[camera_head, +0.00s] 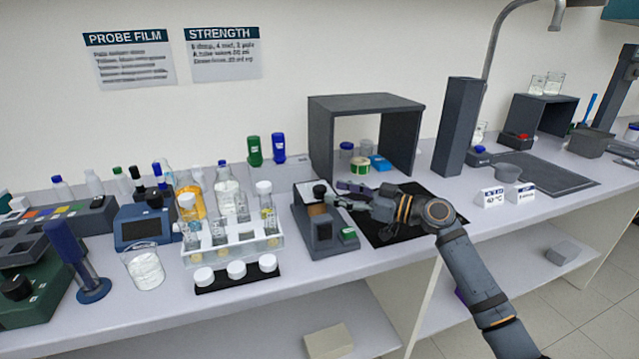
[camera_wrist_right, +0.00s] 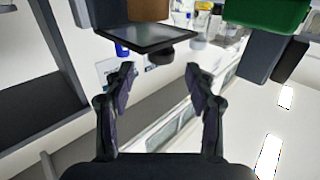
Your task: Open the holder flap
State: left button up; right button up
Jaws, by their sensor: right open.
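The holder (camera_head: 318,232) is a dark grey device on the bench, with a brown face and a green part on its right side. A dark plate, apparently its flap (camera_wrist_right: 150,38), shows in the right wrist view with a round black knob (camera_wrist_right: 160,57) on it. The knob also shows at the top of the holder in the head view (camera_head: 320,189). My right gripper (camera_head: 337,197) is open at the holder's upper right. In its wrist view the fingertips (camera_wrist_right: 160,72) are on either side of the knob's line, apart from it. My left gripper is not in view.
A tube rack (camera_head: 235,250) with white-capped bottles stands left of the holder. A black mat (camera_head: 400,232) lies under my right arm. A tall grey block (camera_head: 457,128) is to the right.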

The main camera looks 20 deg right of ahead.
aim_at(320, 187)
jog(key=p+x, duration=0.1)
jog(key=x, duration=0.5)
jog(key=shift+s, duration=0.1)
grip_shut()
